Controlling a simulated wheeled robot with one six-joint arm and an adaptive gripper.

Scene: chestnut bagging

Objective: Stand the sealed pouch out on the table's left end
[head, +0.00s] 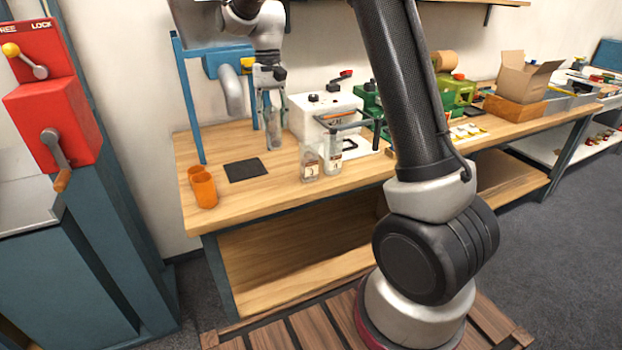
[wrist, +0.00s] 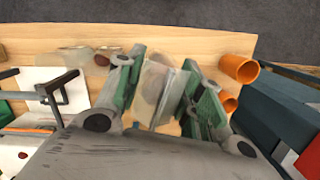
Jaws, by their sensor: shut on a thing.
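My gripper (head: 270,98) is shut on a clear, upright pouch (head: 273,130), which hangs below the fingers over the table's left part, to the right of the dark mat. The wrist view shows the pouch (wrist: 156,90) between the two green-padded fingers (wrist: 160,92), with something brownish inside. I cannot tell whether its bottom touches the table. The wooden table (head: 230,205) has its left end to the left of the gripper. Two more clear pouches stand close together near the front edge, a left one (head: 310,168) and a right one (head: 333,158).
A dark square mat (head: 246,170) lies on the left part. Two orange cups (head: 205,190) stand at the left end. A blue post frame (head: 190,100) with a grey spout rises behind. A white sealer machine (head: 315,112) stands right of the pouch. Bare wood lies in front of the mat.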

